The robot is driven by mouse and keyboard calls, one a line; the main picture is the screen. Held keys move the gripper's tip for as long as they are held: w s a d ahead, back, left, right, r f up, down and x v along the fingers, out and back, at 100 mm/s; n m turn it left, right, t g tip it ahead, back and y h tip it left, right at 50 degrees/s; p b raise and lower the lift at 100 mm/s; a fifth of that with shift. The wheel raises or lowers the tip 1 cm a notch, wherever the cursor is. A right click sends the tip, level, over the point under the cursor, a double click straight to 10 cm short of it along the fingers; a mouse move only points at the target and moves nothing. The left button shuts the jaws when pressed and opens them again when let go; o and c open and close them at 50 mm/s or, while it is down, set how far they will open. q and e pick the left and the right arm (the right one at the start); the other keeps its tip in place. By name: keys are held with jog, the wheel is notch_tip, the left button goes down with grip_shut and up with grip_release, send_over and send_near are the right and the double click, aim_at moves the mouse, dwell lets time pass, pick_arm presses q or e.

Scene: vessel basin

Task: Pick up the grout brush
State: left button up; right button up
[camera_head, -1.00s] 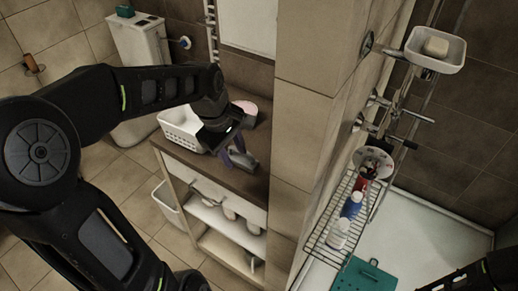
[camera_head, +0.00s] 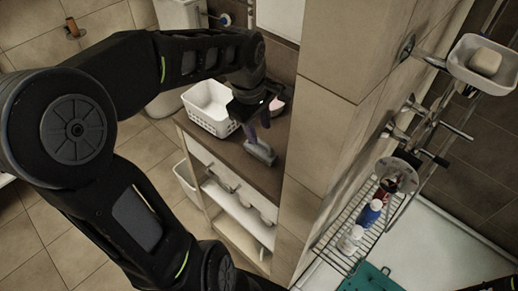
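A grey and purple object that looks like the grout brush (camera_head: 260,150) lies on the brown counter top (camera_head: 238,160), near its right end by the tiled pillar. My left gripper (camera_head: 254,112) is over the counter, just behind and above the brush, pointing down. A purple part shows right beneath the gripper; I cannot tell whether the fingers touch it. The fingers are dark and partly hidden, so their opening is unclear. Only a dark sliver that may be my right arm shows at the bottom right edge; its gripper does not show.
A white basket (camera_head: 208,108) stands left of the gripper on the counter. A pink item (camera_head: 272,88) is partly hidden behind the gripper. The tiled pillar (camera_head: 325,130) rises close on the right. Beyond it is a wire rack (camera_head: 345,235) with bottles.

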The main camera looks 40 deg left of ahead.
aim_at(261, 142)
pick_arm(q)
jog(key=shift+a, duration=0.1)
jog(key=shift+w+f+p, duration=0.25)
jog(key=shift+f, duration=1.1)
jog(key=shift+w+f+p, duration=0.2)
jog(key=shift+f+p, duration=0.05)
jog(key=shift+f, duration=1.05)
grip_shut()
jog(key=shift+r, duration=0.1)
